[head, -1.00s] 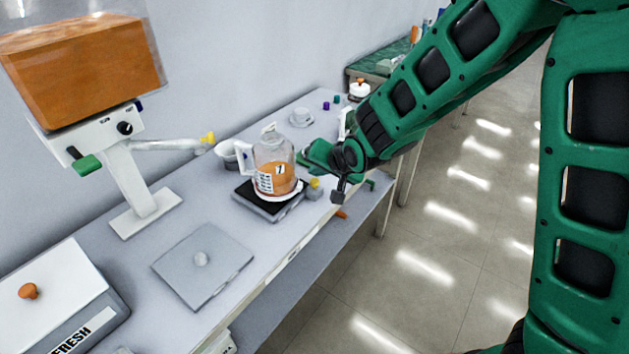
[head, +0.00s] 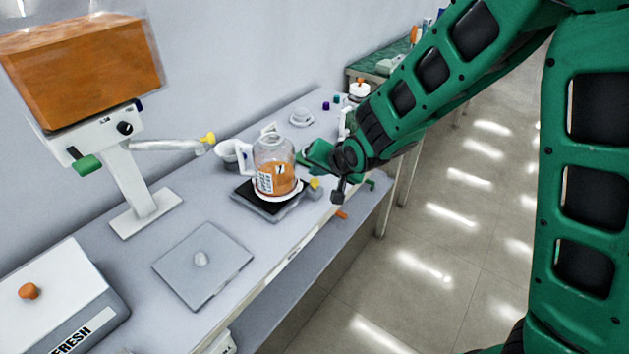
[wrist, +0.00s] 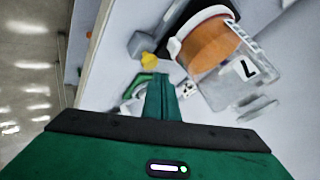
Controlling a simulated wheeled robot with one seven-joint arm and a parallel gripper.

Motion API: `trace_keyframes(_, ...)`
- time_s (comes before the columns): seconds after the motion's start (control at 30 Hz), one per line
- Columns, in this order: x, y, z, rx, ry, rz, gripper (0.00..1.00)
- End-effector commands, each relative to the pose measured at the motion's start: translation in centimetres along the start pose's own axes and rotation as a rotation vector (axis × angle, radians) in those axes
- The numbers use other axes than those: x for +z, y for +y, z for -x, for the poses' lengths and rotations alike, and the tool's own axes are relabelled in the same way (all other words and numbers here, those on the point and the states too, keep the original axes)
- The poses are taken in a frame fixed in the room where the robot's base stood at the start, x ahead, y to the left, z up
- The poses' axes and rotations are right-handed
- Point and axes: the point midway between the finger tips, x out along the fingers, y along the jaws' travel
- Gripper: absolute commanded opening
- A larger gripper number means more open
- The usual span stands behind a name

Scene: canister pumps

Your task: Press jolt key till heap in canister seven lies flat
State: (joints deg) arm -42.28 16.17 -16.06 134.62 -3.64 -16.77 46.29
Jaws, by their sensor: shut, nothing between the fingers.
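The clear canister marked 7 (head: 271,150) stands upright on a black pad (head: 244,194) on the bench, holding orange material in its lower part. It also shows in the wrist view (wrist: 240,88). I cannot tell whether the heap's top is flat. A small grey block (head: 313,193) with a yellow key (head: 315,183) sits at the pad's right side; the wrist view shows the yellow key (wrist: 148,60) just beyond my fingertips. My gripper (head: 306,157) is shut and empty, right of the canister. The tips (wrist: 160,80) look apart from the key, though contact is hard to judge.
A white dispenser (head: 121,175) with an orange-filled hopper stands at the back left. A grey square plate (head: 215,262) lies in front of it, and a box lettered FRESH (head: 60,285) is at the near left. A white bowl (head: 227,150) stands behind the canister.

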Motion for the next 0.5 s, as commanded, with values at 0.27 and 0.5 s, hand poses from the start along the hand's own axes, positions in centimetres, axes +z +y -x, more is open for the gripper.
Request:
trace_keyframes(0.27,0.42,0.36,-0.41,0.001,0.0,0.0,0.0)
trace_keyframes(0.5,0.44,0.35,-0.42,0.0,0.0,0.0,0.0)
